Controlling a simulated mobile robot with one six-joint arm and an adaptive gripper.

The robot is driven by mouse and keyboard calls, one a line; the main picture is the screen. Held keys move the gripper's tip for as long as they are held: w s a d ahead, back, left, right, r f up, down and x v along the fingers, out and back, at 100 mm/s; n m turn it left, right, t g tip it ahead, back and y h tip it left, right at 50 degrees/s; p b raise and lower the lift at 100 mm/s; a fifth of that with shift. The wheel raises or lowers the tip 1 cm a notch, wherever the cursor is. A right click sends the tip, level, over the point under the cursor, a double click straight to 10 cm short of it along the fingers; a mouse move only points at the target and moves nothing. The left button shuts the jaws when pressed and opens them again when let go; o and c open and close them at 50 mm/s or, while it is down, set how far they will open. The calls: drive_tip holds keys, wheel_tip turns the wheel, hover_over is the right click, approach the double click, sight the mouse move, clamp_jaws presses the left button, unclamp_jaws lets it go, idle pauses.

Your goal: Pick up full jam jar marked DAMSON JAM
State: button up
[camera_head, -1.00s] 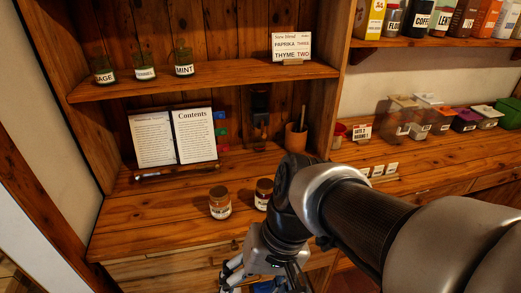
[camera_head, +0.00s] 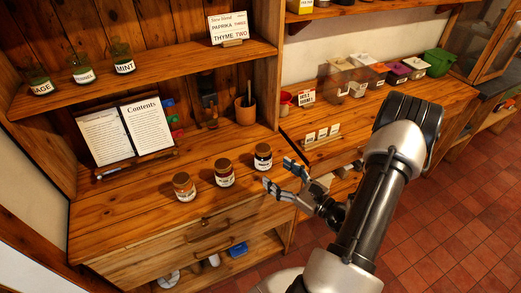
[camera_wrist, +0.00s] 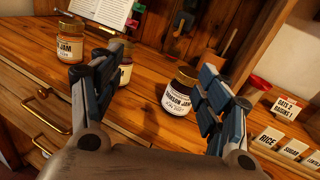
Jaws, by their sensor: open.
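An orange jar (camera_head: 184,187) stands farther left.
An open book (camera_head: 130,130) leans on a stand behind the jars. A cup (camera_head: 246,110) holds a dark utensil at the back right. An upright panel edge is right of the jars. Drawers with handles (camera_head: 208,240) lie below the counter.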

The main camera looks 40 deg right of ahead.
drive_tip(key=s+d+f+m+h, duration=0.3)
drive_tip(key=d, duration=0.1)
approach(264, 148)
drive_tip(key=w, duration=0.4)
drive_tip(key=shift+h, duration=0.4)
drive_tip(key=shift+w+d+f+b, duration=0.1)
drive_tip(key=shift+w+b, duration=0.85)
drive_tip(key=shift+w, duration=2.1)
drive_tip(key=c, duration=1.3)
drive_tip(key=shift+c, duration=0.7)
